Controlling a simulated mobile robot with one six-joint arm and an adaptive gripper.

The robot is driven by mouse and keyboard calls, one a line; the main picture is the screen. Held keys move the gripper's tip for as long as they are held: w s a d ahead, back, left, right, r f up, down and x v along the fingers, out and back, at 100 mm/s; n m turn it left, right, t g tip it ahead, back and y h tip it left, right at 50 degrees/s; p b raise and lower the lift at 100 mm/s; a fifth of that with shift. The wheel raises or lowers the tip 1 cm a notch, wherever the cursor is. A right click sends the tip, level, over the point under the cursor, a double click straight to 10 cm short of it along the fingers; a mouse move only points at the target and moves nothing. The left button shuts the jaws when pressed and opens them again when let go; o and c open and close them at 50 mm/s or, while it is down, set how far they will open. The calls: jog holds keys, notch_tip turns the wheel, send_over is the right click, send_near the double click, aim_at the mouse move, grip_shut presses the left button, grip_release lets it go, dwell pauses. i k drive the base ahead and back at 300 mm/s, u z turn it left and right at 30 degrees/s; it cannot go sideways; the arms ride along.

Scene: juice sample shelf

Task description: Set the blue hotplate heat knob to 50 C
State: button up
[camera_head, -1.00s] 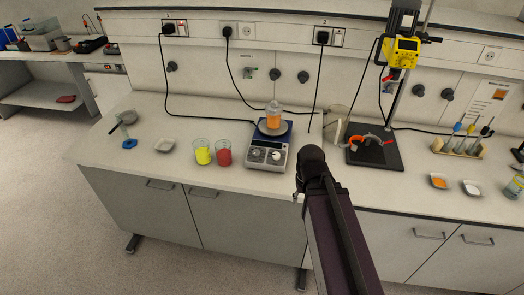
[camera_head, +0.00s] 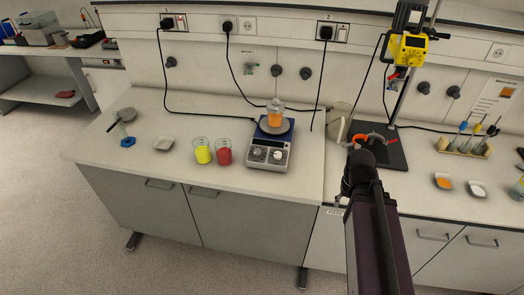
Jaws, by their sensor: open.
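The blue hotplate (camera_head: 266,144) stands on the bench, just right of the red beaker, with a pale front panel. A beaker with orange liquid (camera_head: 276,119) stands on its round top plate. Two knobs show on the panel, a left knob (camera_head: 258,153) and a whiter right knob (camera_head: 278,156). Their markings and settings are too small to read, and I cannot tell which is for heat. My dark arm reaches up from the bottom right, to the right of the hotplate and apart from it.
A yellow beaker (camera_head: 203,151) and a red beaker (camera_head: 224,152) stand left of the hotplate. A pale jug (camera_head: 339,121) and a stand with a dark base (camera_head: 392,152) are to its right. Cables hang behind. The bench front edge before the hotplate is clear.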

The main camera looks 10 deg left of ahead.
aim_at(257, 152)
jog(key=z, duration=0.1)
jog(key=k, duration=1.05)
jog(key=u, duration=0.6)
jog(key=i, duration=1)
